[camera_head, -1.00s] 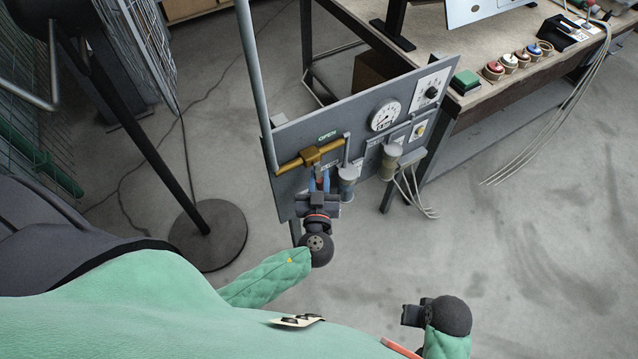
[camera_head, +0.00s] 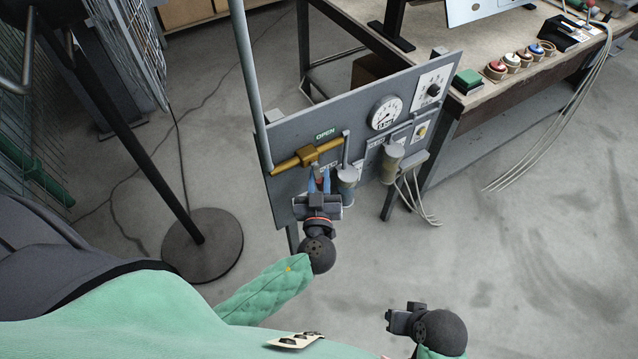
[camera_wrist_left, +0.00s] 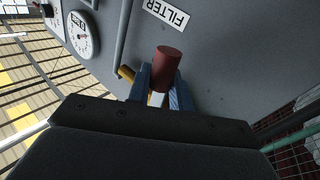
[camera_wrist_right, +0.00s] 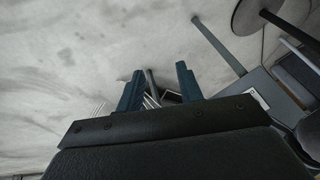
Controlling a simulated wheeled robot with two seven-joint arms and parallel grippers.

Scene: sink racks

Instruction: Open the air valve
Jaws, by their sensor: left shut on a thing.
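The grey panel (camera_head: 285,205) carries a brass valve body (camera_head: 308,156) with a green OPEN label (camera_head: 325,134) above it. A dark red cylindrical handle (camera_wrist_left: 168,55) stands out from the panel in the left wrist view, below the FILTER label (camera_wrist_left: 166,13). My left gripper (camera_head: 319,178) is in front of the panel, just below the brass valve. Its blue fingers are shut on the red handle, which also shows small between them in the head view. My right gripper (camera_wrist_right: 159,85) is open and empty, away from the panel, low in the head view (camera_head: 391,320).
A round pressure gauge (camera_head: 385,112) and grey filter bowls (camera_head: 347,178) sit on the panel right of the valve. A workbench (camera_head: 480,95) with coloured buttons stands behind to the right. A round stand base (camera_head: 202,245) is on the left floor. The floor at right is clear.

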